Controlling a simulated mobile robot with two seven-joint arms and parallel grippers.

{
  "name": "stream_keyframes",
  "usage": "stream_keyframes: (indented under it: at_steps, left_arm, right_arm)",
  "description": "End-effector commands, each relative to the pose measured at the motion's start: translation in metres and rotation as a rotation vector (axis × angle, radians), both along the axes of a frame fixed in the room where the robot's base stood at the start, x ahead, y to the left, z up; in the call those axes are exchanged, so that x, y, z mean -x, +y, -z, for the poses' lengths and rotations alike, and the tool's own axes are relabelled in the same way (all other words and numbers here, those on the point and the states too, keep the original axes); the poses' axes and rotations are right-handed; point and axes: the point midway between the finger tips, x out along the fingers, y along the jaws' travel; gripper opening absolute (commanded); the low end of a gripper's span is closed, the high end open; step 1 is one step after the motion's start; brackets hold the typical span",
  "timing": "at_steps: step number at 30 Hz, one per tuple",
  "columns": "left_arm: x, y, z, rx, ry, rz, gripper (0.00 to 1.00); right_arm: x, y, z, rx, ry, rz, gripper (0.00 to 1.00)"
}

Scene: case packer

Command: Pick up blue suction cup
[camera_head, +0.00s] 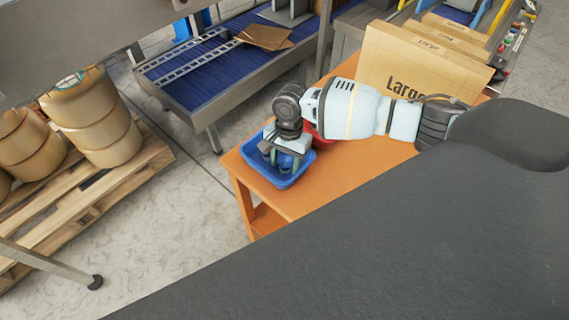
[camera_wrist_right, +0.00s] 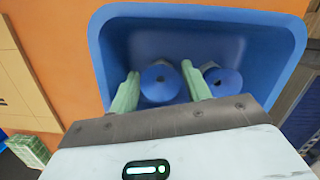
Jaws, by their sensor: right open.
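Two blue suction cups lie in a blue bin (camera_head: 296,172); the bin also shows in the right wrist view (camera_wrist_right: 270,22). The left-hand blue suction cup (camera_wrist_right: 160,84) sits between the two fingers of my right gripper (camera_wrist_right: 160,88). The other blue suction cup (camera_wrist_right: 226,82) is just right of the right finger. My right gripper (camera_head: 278,162) is open, pointing down into the bin, with pale green fingers. In the head view the gripper mostly hides the cups. My left gripper is not in view.
The blue bin stands on an orange table (camera_head: 330,180) near its left corner. A red bin (camera_head: 322,140) is partly hidden behind my right arm. Cardboard boxes marked Large (camera_head: 395,68) stand behind the arm. A blue conveyor (camera_head: 215,70) and a pallet (camera_head: 120,178) with barrels are at left.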

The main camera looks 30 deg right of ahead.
Motion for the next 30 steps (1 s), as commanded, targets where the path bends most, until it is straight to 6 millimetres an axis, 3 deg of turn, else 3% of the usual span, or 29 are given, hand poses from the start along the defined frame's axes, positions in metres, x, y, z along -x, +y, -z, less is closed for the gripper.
stream_keyframes:
  at_steps: [7, 15, 23, 30]
  left_arm:
    - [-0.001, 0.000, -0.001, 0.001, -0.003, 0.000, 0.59]
    - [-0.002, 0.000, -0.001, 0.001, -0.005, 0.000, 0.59]
    - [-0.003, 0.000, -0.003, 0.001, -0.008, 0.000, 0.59]
    - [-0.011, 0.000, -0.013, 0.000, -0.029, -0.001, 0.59]
  right_arm:
    - [0.000, 0.000, 0.000, 0.000, -0.001, 0.000, 0.47]
    - [0.000, 0.000, 0.000, 0.000, -0.001, 0.000, 0.15]
    - [-0.001, 0.000, -0.005, -0.001, -0.003, -0.001, 0.15]
    - [-0.002, 0.000, -0.044, -0.002, -0.008, -0.001, 0.15]
